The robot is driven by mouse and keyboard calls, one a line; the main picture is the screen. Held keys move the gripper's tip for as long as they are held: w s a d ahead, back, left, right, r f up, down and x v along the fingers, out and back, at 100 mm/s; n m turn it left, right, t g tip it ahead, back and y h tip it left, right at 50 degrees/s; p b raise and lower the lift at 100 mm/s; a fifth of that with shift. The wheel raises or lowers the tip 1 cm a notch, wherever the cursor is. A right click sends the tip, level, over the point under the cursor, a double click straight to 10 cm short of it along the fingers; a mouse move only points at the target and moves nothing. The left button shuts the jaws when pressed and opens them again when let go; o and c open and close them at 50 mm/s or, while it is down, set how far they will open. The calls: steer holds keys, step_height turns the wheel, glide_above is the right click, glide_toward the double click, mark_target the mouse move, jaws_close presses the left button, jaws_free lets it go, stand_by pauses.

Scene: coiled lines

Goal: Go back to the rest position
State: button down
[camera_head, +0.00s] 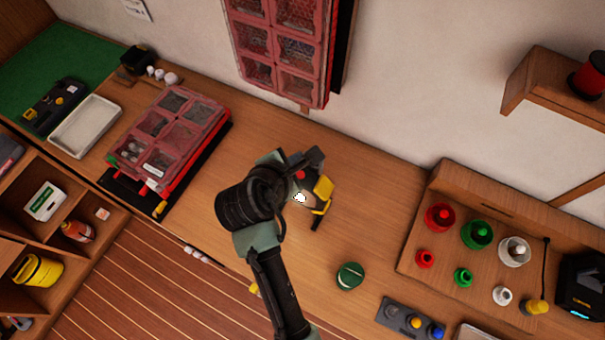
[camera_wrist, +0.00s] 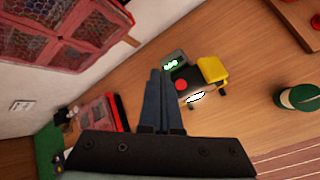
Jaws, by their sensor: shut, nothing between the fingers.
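My gripper (camera_wrist: 159,102) shows in the wrist view with its two dark fingers close together and nothing between them. In the head view my arm reaches over the middle of the wooden bench, and my fingertips are hard to make out there. A small device with a yellow block (camera_head: 323,187), a red button (camera_head: 300,174) and a black handle lies just right of my wrist, partly hidden by it. The wrist view shows the same device (camera_wrist: 190,82) with a lit green display, just right of my fingers. I cannot tell whether my fingers touch it.
A red organizer case (camera_head: 170,130) lies left on the bench (camera_head: 375,225); another red case (camera_head: 285,45) hangs on the wall. A green round object (camera_head: 349,276) lies right of my arm. A wooden board (camera_head: 450,265) with coloured spools stands at right. A white tray (camera_head: 85,127) is far left.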

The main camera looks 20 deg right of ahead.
steer(key=shift+r+p, duration=0.3)
steer(key=shift+r, duration=0.45)
steer(key=w+a+r+m+t+y+b, duration=0.1)
steer(key=w+a+r+m+t+b, duration=0.15)
steer(key=r, duration=0.45)
steer(key=w+a+r+m+t+y+b, duration=0.1)
steer(key=w+a+r+m+t+b, duration=0.1)
steer(key=w+r+m+t+b, duration=0.3)
steer(key=w+a+r+m+t+b, duration=0.2)
steer(key=w+r+t+b, duration=0.1)
steer(key=r, duration=0.5)
steer(key=s+a+r+m+t+y+b, duration=0.2)
steer(key=s+r, duration=0.5)
steer(key=r, duration=0.4)
steer(key=s+a+r+m+t+y+b, duration=0.2)
steer(key=s+a+r+m+t+b, duration=0.2)
steer(key=s+r+t, duration=0.4)
step_height(320, 180, up, 3)
steer(key=shift+a+r+m+t+y+b, duration=0.25)
steer(key=shift+m+t+y+b, duration=0.2)
steer(key=shift+m, duration=0.7)
steer(key=shift+s, duration=0.1)
